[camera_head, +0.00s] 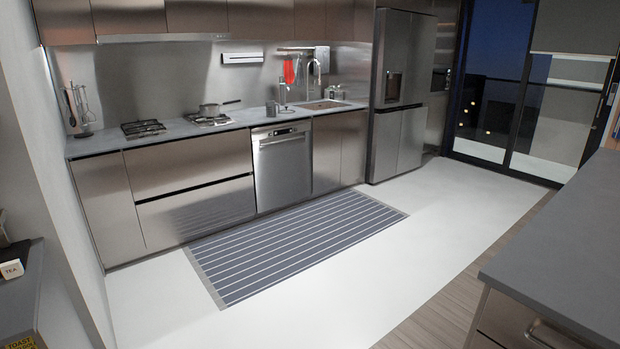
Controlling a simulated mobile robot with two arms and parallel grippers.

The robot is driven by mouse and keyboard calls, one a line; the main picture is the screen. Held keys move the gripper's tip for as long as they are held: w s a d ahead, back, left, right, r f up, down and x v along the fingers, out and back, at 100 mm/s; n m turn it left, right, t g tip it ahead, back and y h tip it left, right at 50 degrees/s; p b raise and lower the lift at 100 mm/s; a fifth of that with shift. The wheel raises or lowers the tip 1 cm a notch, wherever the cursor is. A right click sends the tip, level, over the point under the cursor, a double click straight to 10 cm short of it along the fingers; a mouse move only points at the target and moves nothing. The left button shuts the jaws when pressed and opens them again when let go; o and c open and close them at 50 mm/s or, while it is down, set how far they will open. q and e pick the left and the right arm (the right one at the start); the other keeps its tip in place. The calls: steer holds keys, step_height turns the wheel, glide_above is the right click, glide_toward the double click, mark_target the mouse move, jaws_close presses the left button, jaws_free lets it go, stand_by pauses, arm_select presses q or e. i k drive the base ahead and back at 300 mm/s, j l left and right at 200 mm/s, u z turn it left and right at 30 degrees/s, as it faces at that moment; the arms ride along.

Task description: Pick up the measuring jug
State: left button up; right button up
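I cannot make out a measuring jug in the head view. Small items stand by the sink (325,105) on the far counter, but they are too small to identify. A saucepan (209,110) with its handle pointing right sits on the hob, left of the sink. Neither of my grippers shows in this view.
A striped runner (300,245) lies on the pale floor before the dishwasher (283,168). A grey-topped island (570,245) stands at the right. A dark counter with a tea canister (12,269) is at the left edge. The floor between is clear.

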mark_target(270, 106)
steer(key=i, duration=5.65)
steer(key=j+u, duration=0.05)
steer(key=j, duration=0.1)
